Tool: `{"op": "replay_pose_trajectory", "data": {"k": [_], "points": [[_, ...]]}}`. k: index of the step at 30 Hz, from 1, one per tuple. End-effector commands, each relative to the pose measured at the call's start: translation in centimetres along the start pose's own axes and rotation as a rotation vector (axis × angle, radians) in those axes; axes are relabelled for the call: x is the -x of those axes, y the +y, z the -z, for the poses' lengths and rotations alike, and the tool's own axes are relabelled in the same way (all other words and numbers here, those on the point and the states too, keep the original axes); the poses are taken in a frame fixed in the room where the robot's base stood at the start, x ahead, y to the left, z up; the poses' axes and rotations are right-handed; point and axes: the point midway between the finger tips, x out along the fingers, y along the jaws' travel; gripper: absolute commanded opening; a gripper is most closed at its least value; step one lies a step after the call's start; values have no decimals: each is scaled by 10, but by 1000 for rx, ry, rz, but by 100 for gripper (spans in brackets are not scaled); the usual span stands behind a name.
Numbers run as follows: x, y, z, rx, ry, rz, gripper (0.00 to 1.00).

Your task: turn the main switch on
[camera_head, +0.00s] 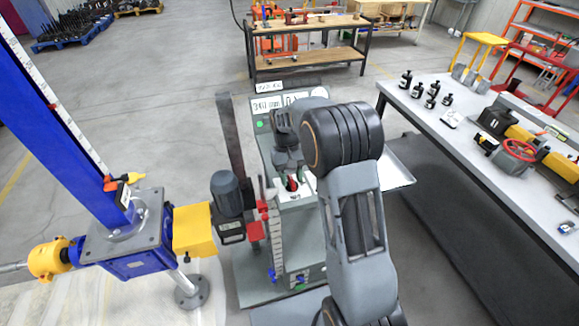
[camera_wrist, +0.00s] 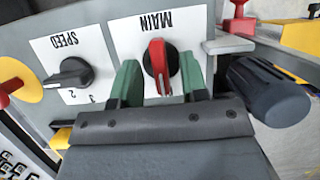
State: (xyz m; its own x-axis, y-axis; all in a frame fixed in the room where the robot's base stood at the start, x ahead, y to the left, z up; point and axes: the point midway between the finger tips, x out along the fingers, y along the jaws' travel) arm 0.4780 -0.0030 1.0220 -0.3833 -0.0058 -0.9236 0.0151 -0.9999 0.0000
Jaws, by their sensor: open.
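The main switch (camera_wrist: 158,62) is a red knob with a narrow grip on a dark round base, set on a white plate marked MAIN, which reads upside down in the wrist view. Its grip stands nearly upright in that picture. My gripper (camera_wrist: 160,66) is open, with one green finger on each side of the knob and a visible gap on both sides. In the head view the red switch (camera_head: 293,184) shows small on the control panel below my dark wrist; my fingers are hard to make out there.
A black SPEED knob (camera_wrist: 70,74) sits left of the main switch, with a red button on yellow (camera_wrist: 12,82) further left. A dark motor-like cylinder (camera_wrist: 268,91) is close on the right. A blue screw jack (camera_head: 130,245) stands left and a workbench (camera_head: 480,150) right.

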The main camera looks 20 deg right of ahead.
Motion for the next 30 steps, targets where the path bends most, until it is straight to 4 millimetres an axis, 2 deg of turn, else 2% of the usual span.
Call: {"op": "replay_pose_trajectory", "data": {"k": [5, 12, 18, 24, 30], "points": [[23, 0, 1, 0, 7, 0, 40], [74, 0, 1, 0, 6, 0, 40], [109, 0, 1, 1, 5, 0, 40], [129, 0, 0, 1, 2, 0, 40], [135, 0, 0, 1, 2, 0, 40]]}}
